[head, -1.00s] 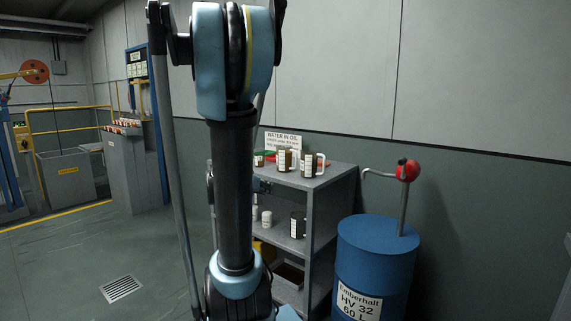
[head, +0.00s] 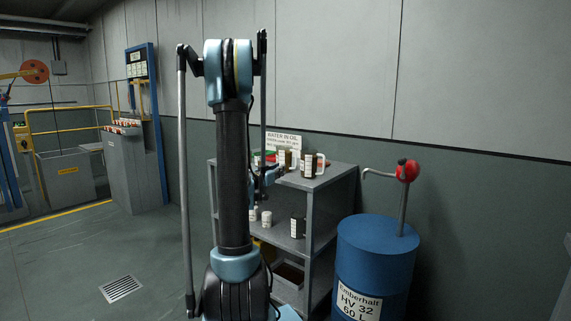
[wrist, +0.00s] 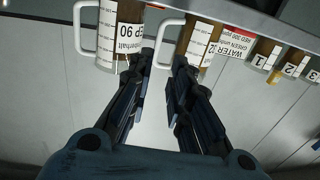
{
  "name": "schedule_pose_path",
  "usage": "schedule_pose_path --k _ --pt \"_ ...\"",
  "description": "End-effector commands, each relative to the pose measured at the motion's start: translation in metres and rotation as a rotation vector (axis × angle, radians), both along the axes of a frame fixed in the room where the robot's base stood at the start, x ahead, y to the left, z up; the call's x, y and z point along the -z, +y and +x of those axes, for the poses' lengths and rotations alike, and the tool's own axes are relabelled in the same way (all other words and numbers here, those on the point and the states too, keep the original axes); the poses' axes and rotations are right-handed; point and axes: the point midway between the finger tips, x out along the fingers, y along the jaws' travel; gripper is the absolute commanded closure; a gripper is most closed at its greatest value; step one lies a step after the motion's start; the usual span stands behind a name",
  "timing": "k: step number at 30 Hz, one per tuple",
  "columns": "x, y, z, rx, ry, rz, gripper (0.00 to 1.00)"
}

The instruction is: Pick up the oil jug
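Two brown jugs with white labels and white handles stand on the top of the grey shelf unit, a nearer jug (head: 308,168) and one (head: 284,157) to its left. Two jugs also fill the top of the wrist view: one labelled "EP 90" (wrist: 126,32) at left, another (wrist: 197,42) at right. I cannot tell which is the task's oil jug. My gripper (wrist: 160,65) is open and empty, its fingertips just below the two jugs in the wrist view. In the head view my gripper (head: 270,178) is small beside the shelf top, partly behind my arm.
The grey shelf unit (head: 332,185) carries more containers on its middle shelf. Small numbered sample jars (wrist: 265,55) and a "WATER IN OIL" sign (head: 284,138) are near the jugs.

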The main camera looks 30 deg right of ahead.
Motion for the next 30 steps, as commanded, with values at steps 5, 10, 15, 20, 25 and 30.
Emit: schedule_pose_path --k 5,10,15,20,25,30 --pt "0.000 -0.030 0.016 0.004 0.000 0.001 0.81" --pt "0.000 -0.056 0.031 0.003 0.000 0.001 0.81" --pt "0.000 -0.077 0.043 0.002 0.001 0.001 0.81" --pt "-0.001 -0.085 0.049 0.000 0.001 0.001 0.81" --pt "-0.001 -0.091 0.053 0.001 0.001 0.001 0.81" --pt "-0.004 -0.108 0.064 0.002 0.001 0.001 0.81"
